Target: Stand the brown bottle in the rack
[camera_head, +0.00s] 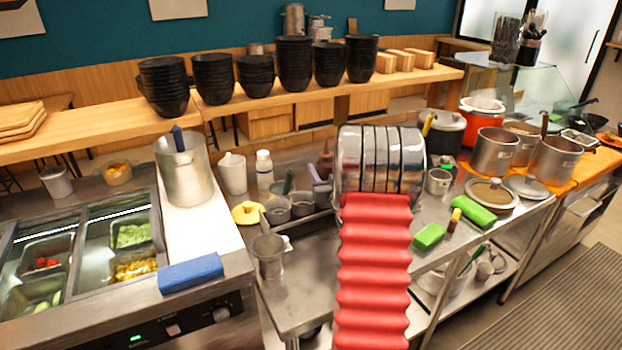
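A dark brown bottle (325,162) stands at the back of the steel counter, just left of the silver part of my arm, which partly hides its surroundings. A low metal rack (304,222) with cup-like compartments sits in front of it, left of my arm. Handles or slim items in green and purple stick up at the rack. I cannot tell whether the brown bottle is in the rack or behind it. A smaller brown bottle with a yellow part (454,220) is on the counter right of my arm. My gripper's fingers do not show; my red ribbed arm fills the lower middle.
A white bottle (264,170), a pale cup (232,174) and a yellow item (247,213) crowd the counter left of the rack. Green sponges (430,236) lie right of my arm, near several pots. A tall pot (184,169) stands by the topping bins. The front-left counter has some bare steel.

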